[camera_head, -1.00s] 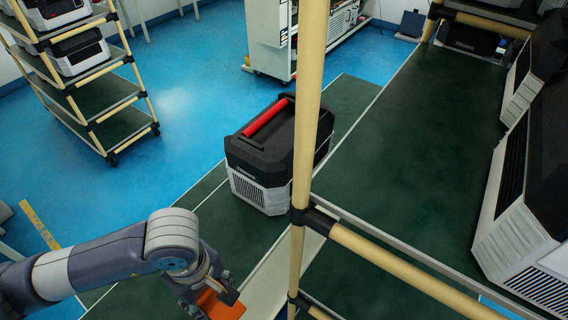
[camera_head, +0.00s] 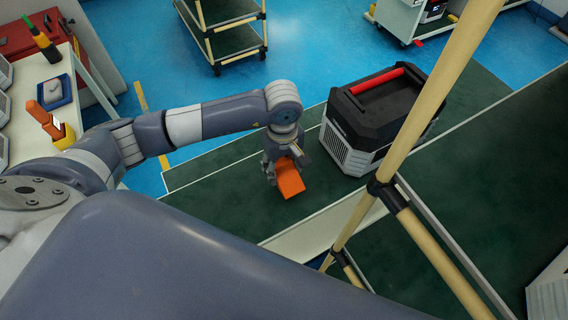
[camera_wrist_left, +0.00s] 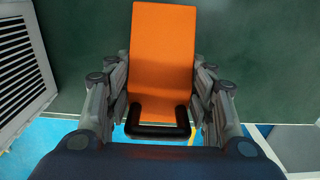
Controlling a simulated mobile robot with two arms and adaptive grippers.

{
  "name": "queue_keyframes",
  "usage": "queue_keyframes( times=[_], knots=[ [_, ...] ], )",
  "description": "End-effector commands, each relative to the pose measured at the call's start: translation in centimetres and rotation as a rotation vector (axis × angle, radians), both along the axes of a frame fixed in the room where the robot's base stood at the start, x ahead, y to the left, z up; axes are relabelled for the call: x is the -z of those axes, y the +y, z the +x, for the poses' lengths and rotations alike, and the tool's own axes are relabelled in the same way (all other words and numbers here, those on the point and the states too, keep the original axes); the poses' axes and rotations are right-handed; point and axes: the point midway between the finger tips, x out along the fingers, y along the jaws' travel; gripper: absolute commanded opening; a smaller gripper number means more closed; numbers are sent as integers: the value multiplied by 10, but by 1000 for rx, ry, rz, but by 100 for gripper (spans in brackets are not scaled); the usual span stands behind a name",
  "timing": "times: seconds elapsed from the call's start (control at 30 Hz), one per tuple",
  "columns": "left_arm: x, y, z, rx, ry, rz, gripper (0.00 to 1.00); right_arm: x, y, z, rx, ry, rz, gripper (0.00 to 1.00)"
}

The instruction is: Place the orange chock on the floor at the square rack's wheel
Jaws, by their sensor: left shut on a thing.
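A tube-framed rack with cream posts (camera_head: 412,115) stands close at the right. Another shelf rack (camera_head: 235,38) stands on casters at the back. I cannot tell which is the square rack, and the near rack's wheels are hidden. My right gripper is not in view.
A black-and-white unit with a red handle (camera_head: 375,118) stands just right of the left gripper. A white bench (camera_head: 62,100) with tools and a red cabinet (camera_head: 40,38) are at the left. Blue floor (camera_head: 145,45) lies open between bench and back rack.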

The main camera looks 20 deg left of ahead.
Motion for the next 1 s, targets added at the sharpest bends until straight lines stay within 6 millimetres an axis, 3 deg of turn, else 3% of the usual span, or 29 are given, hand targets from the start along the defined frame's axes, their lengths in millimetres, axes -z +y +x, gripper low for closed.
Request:
queue_keyframes(
  times=[0.23,0.43,0.87,0.9,1.0],
  knots=[
    [4,3,14,0,2,-2,12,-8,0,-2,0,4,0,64],
    [29,3,13,-1,3,-3,12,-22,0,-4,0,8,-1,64],
    [40,3,15,1,-2,-1,12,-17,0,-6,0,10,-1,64],
    [40,3,14,0,-1,-1,52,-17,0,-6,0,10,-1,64],
    [39,3,14,0,-1,-1,70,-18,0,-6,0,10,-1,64]
  ],
)
